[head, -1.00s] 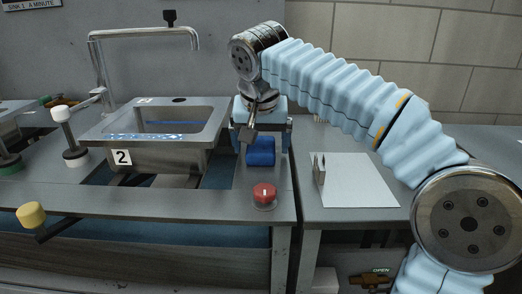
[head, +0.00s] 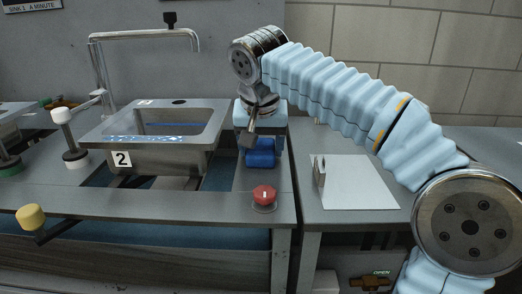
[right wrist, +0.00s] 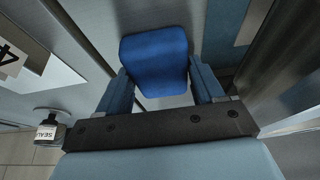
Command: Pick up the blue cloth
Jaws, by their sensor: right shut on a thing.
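The blue cloth (head: 260,158) is a compact, dark blue folded block on the grey counter, right of the sink marked 2. My right gripper (head: 262,145) reaches down over it and is shut on it, with one finger at each side. In the right wrist view, the cloth (right wrist: 153,60) shows between the two blue fingers of my right gripper (right wrist: 162,88). The head view does not show clearly whether the cloth touches the counter. My left gripper is not in view.
A red button (head: 264,195) stands in front of the cloth near the counter edge. The metal sink (head: 165,150) and its tap (head: 145,33) are to the left. A white sheet (head: 358,182) with a small metal holder (head: 319,171) lies on the right counter.

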